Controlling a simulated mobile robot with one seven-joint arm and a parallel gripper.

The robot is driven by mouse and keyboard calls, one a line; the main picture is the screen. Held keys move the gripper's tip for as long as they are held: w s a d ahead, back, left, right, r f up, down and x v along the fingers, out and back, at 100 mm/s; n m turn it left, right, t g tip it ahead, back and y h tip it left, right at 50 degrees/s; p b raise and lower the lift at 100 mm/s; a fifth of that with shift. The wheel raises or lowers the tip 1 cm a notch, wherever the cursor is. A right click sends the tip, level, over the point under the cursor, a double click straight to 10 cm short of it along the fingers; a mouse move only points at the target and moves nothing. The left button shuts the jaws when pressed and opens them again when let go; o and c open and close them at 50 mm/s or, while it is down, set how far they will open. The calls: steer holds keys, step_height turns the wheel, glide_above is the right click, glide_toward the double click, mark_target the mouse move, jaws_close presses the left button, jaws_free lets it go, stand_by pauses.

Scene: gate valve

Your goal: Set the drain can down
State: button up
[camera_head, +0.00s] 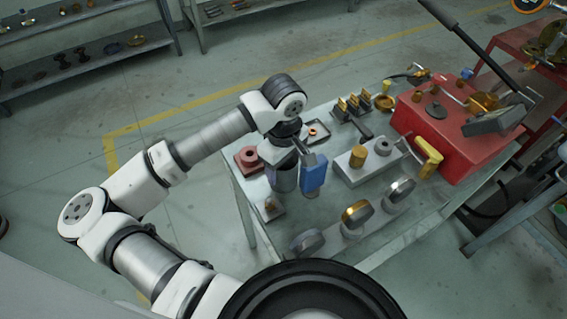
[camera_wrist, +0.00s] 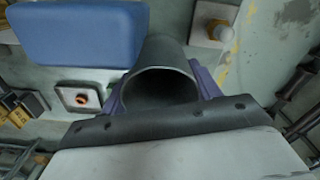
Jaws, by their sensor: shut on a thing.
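The drain can appears to be the open grey cylinder (camera_head: 286,179) at the near left part of the bench. In the wrist view the can (camera_wrist: 165,62) shows its dark open mouth toward the camera. My gripper (camera_wrist: 160,92) is shut on it, with purple fingers on both sides of its wall. In the head view my gripper (camera_head: 284,170) hangs over the bench's left end, pointing down. The can's base is hidden, and I cannot tell whether it touches the bench top.
A blue block-like thing (camera_head: 314,174) stands close to the can's right. A pale block with a knob (camera_head: 268,207) lies just in front; a red-brown flanged part (camera_head: 248,158) is behind left. Gauge-like discs (camera_head: 357,214) line the near edge. A red toolbox (camera_head: 445,130) stands right.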

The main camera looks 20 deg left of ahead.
steer(key=shift+f, duration=0.15)
steer(key=o, duration=1)
steer(key=shift+o, duration=0.2)
